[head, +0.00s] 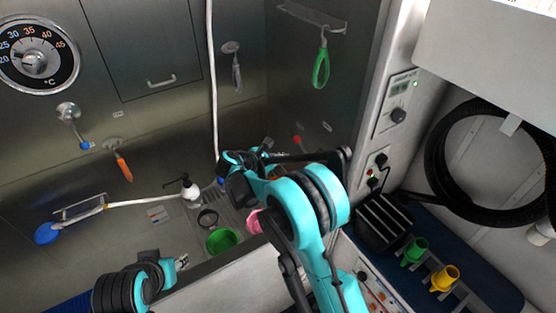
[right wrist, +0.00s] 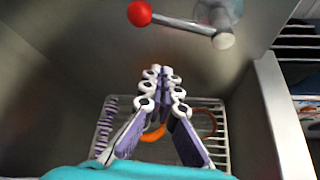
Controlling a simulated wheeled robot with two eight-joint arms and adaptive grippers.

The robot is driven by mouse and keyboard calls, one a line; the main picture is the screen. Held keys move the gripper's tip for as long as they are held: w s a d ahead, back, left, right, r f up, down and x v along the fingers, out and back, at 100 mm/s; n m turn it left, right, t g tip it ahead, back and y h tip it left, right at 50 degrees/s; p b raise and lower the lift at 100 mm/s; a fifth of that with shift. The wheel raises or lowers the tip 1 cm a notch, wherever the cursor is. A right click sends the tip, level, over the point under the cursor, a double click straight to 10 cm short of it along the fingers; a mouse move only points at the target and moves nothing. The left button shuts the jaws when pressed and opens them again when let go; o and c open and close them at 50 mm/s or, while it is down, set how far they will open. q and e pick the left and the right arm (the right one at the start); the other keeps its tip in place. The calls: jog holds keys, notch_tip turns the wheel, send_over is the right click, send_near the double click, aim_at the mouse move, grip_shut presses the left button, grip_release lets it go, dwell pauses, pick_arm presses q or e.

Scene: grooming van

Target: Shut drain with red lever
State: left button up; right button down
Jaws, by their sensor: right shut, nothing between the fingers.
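The red lever shows in the right wrist view as a red ball knob (right wrist: 139,13) on a metal rod (right wrist: 185,24), which ends at a pivot on the tub wall at the top. In the head view its red knob (head: 296,139) shows small on the back wall, just beyond my right arm. My right gripper (right wrist: 164,75) is shut and empty, below the lever in the picture and apart from it. The drain itself cannot be made out.
A wire rack (right wrist: 215,125) lies on the tub floor below my right gripper, with orange rings and a purple-striped item (right wrist: 105,125). A soap bottle (head: 190,187), a green bowl (head: 222,239) and a pink item (head: 254,221) stand left of my right arm. The tub's side wall (right wrist: 277,115) rises at the right.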

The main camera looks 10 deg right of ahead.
jog(key=d, duration=0.1)
jog(key=d+r, duration=0.1)
jog(key=d, duration=0.1)
jog(key=w+d, duration=0.1)
jog(key=shift+d+r, duration=0.2)
jog(key=shift+r, duration=0.15)
